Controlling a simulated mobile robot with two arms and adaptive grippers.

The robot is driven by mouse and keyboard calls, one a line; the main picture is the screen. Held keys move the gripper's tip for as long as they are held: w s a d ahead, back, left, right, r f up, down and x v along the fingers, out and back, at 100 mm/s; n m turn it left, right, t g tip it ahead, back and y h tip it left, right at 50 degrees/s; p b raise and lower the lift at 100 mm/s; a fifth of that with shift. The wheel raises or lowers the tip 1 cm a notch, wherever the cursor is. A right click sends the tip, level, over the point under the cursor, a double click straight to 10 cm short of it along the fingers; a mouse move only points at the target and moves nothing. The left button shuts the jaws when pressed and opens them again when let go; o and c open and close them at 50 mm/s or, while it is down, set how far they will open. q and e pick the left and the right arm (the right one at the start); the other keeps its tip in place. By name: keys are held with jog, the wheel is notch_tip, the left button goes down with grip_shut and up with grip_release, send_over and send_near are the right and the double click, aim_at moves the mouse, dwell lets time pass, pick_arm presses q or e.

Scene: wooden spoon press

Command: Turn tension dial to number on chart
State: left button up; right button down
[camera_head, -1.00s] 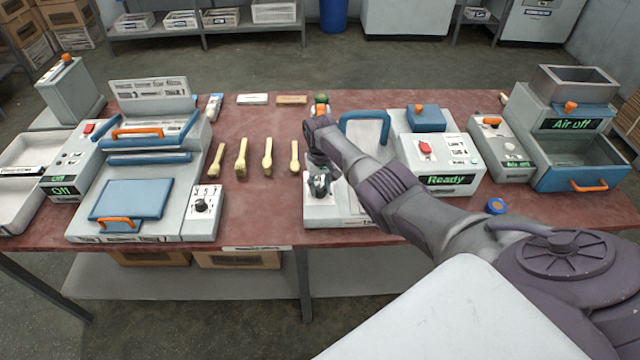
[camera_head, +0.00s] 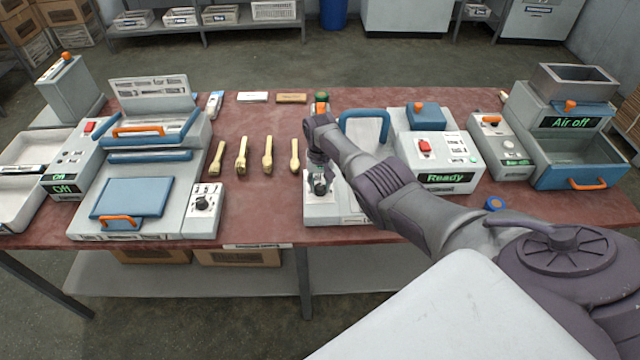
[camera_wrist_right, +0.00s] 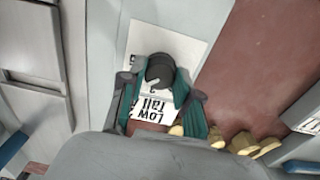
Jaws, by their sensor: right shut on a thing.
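The tension dial is a black knob (camera_head: 320,187) on the white front panel of the middle machine. In the right wrist view the dial (camera_wrist_right: 160,69) sits on a white label with large letters reading "Low" and "Tall" and a number 2. My right gripper (camera_head: 319,176) reaches down over it from above. In the right wrist view its teal-lined fingers (camera_wrist_right: 158,92) are on both sides of the knob, shut on it. The dial's pointer cannot be read. My left gripper is not in view. I cannot tell which printed sheet is the chart.
Several wooden spoons (camera_head: 242,158) lie left of the machine. A left press (camera_head: 130,197) has its own black knob (camera_head: 201,204). A control box (camera_head: 440,160) reads "Ready" on the right. A blue frame handle (camera_head: 365,122) stands close behind my right arm.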

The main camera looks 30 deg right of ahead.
aim_at(320, 186)
jog(key=c, duration=0.8)
grip_release()
notch_tip(320, 186, up, 12)
